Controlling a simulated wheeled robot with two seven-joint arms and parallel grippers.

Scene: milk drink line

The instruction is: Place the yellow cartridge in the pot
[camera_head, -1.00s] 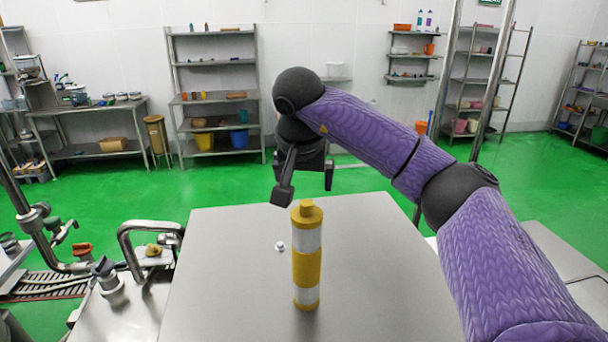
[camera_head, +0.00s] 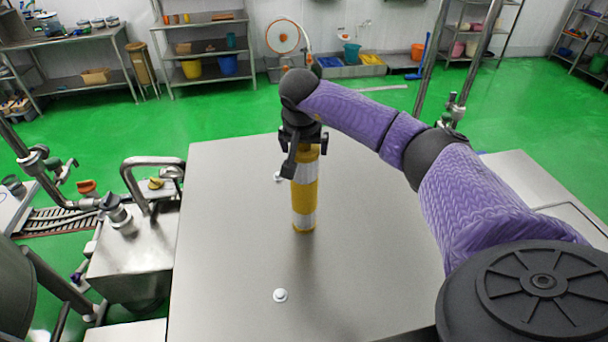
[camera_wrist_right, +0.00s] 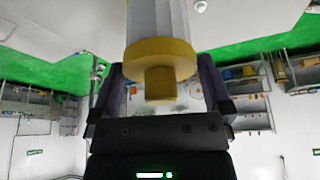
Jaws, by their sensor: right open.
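The yellow cartridge (camera_head: 304,195) is a tall cylinder with yellow and white bands, standing upright on the steel table. My right gripper (camera_head: 306,155) is open at its top, with one finger in front of its left side and the other at its right. In the right wrist view, the yellow cap and knob of the cartridge (camera_wrist_right: 160,58) lie between the two open fingers (camera_wrist_right: 162,85). I cannot tell whether they touch it. I see nothing that is clearly the pot. My left gripper is not in view.
The steel table (camera_head: 365,270) is mostly bare around the cartridge. Small white round fittings (camera_head: 280,295) sit on its top. A steel basin with pipes (camera_head: 135,245) stands at the left. A grey rounded vessel (camera_head: 12,295) is cut off at the lower left edge.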

